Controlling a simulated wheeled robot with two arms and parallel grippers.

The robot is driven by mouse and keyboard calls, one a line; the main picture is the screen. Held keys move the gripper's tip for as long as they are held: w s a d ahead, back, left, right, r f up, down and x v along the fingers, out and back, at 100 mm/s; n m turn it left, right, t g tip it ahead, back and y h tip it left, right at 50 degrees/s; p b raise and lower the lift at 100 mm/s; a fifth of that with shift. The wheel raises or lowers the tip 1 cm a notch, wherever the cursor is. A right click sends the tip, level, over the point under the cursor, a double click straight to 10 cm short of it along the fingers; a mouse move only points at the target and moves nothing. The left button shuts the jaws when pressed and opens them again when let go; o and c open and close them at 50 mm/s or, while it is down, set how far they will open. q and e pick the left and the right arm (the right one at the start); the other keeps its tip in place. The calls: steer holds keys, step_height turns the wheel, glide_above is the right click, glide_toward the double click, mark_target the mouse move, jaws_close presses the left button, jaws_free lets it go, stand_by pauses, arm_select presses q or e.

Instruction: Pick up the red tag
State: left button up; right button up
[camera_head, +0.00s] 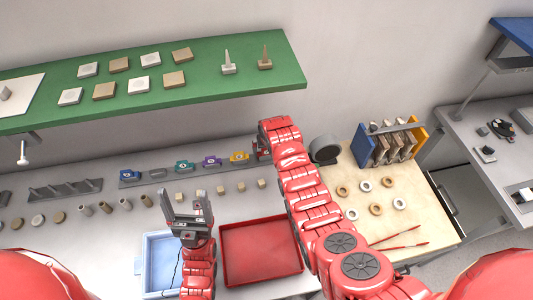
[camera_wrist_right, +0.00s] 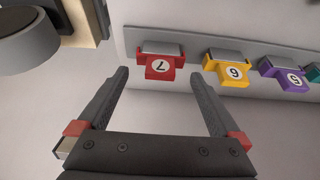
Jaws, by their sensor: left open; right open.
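The red tag (camera_wrist_right: 160,66), marked 7, sits on a grey rack (camera_wrist_right: 192,45) on the bench. In the right wrist view it lies just ahead of my right gripper (camera_wrist_right: 161,76), between the lines of its two fingers. The fingers are wide apart and hold nothing; whether the tips reach beside the tag I cannot tell. In the head view my right arm hides most of the tag and its own fingers. My left gripper (camera_head: 188,197) is open, empty and pointing up over the blue tray's edge, away from the tag.
The yellow tag (camera_wrist_right: 226,73) and purple tag (camera_wrist_right: 285,76) sit beside the red one. A dark round cylinder (camera_head: 324,149) stands right of my right arm. A green shelf (camera_head: 215,75) overhangs behind. A red tray (camera_head: 260,252) and blue tray (camera_head: 153,262) lie in front.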

mark_target(267, 149)
steer(key=b+x, duration=0.3)
steer(key=x, duration=0.1)
steer(key=shift+r, duration=0.1)
steer(key=shift+c, duration=0.9)
steer(key=c, duration=0.8)
steer(key=shift+c, duration=0.2)
steer(key=shift+r, duration=0.1)
